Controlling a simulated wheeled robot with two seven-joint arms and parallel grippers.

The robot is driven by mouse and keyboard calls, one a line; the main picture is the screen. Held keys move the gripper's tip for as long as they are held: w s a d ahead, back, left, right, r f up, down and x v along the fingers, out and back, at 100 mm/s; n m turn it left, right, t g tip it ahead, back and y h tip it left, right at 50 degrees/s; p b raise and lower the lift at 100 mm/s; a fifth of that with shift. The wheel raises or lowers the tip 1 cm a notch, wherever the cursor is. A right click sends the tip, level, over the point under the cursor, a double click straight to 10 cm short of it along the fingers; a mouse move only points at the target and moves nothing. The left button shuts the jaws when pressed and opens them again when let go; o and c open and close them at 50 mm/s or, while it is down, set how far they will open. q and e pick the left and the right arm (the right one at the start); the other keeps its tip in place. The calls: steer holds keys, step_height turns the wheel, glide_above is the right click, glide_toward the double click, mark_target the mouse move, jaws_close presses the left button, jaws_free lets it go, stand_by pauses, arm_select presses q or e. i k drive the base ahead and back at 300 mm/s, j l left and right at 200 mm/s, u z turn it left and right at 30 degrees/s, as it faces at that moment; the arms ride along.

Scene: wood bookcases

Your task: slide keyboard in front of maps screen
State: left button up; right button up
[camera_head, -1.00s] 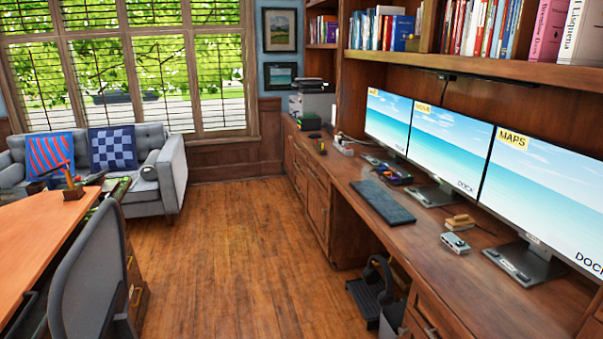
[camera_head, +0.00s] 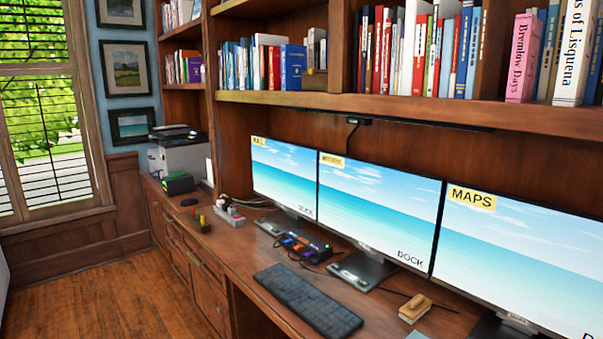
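The dark keyboard (camera_head: 308,300) lies flat on the wooden desk (camera_head: 237,262), in front of the middle screen (camera_head: 375,212) and a little to its left. The maps screen (camera_head: 520,262) is the rightmost of three monitors and bears a yellow label reading MAPS. Its lower right part and most of its stand are cut off by the frame edge. Neither of my grippers shows in the head view.
A yellow-topped block (camera_head: 414,308) lies on the desk between the keyboard and the maps screen. A cluster of dark and coloured items (camera_head: 303,246) sits behind the keyboard. A printer (camera_head: 178,155) stands at the far left end. Bookshelves hang above.

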mark_target(330, 319)
steer(key=i+j+z, duration=0.75)
steer(key=j, duration=0.25)
